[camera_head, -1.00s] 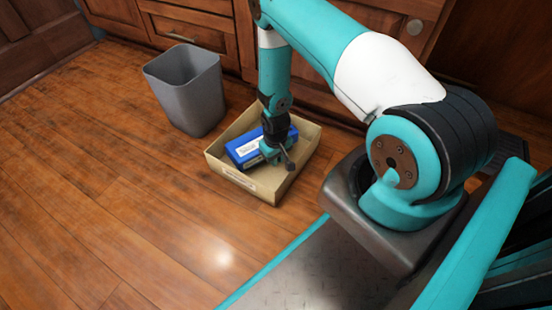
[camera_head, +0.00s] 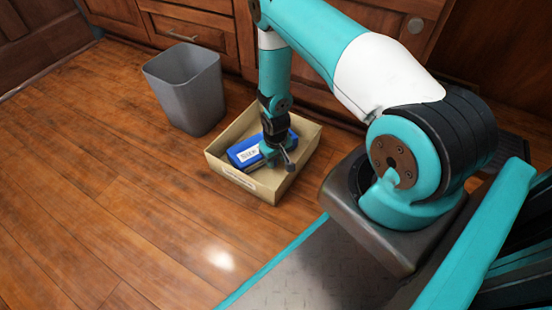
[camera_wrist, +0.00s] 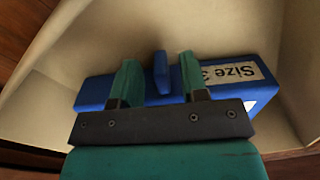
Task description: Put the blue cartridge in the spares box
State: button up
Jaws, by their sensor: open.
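The blue cartridge (camera_head: 243,153), with a white label, lies inside the open tan cardboard box (camera_head: 238,179) on the floor. In the wrist view the cartridge (camera_wrist: 225,87) shows a "Size" label, and a narrow blue tab (camera_wrist: 162,72) stands up from it. My gripper (camera_head: 279,156) is down inside the box at the cartridge. In the wrist view its two fingers (camera_wrist: 160,80) are open, one on each side of the tab, with gaps visible. The gripper hides part of the cartridge. The label on the box front is too small to read.
A grey waste bin (camera_head: 188,90) stands on the floor just behind and left of the box. Wooden cabinets (camera_head: 195,25) line the back. The wood floor (camera_head: 90,200) to the left and front is clear.

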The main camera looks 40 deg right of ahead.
jog(key=w+a+r+p, duration=0.1)
jog(key=a+r+p, duration=0.15)
jog(key=r, duration=0.55)
jog(key=w+a+r+n+y+p, duration=0.1)
jog(key=w+a+r+p, duration=0.15)
jog(key=r, duration=0.65)
jog(key=a+r+p, duration=0.1)
jog(key=r+p, duration=0.2)
jog(key=r, duration=0.5)
jog(key=s+a+r+n+y, duration=0.1)
jog(key=s+a+r, duration=0.1)
jog(key=a+r, duration=0.45)
jog(key=s+a+r+n+y, duration=0.1)
jog(key=a+r, duration=0.2)
jog(key=r, duration=0.7)
jog(key=s+a+r+n, duration=0.2)
jog(key=s+a+r, duration=0.1)
jog(key=s+r, duration=0.4)
jog(key=s+a+r+n+y, duration=0.1)
jog(key=s+a+r+n, duration=0.2)
jog(key=s+r, duration=0.4)
jog(key=s, duration=0.4)
jog(key=shift+s+a+r, duration=0.15)
jog(key=shift+s+a, duration=0.05)
jog(key=shift+s, duration=0.05)
jog(key=shift+r, duration=0.15)
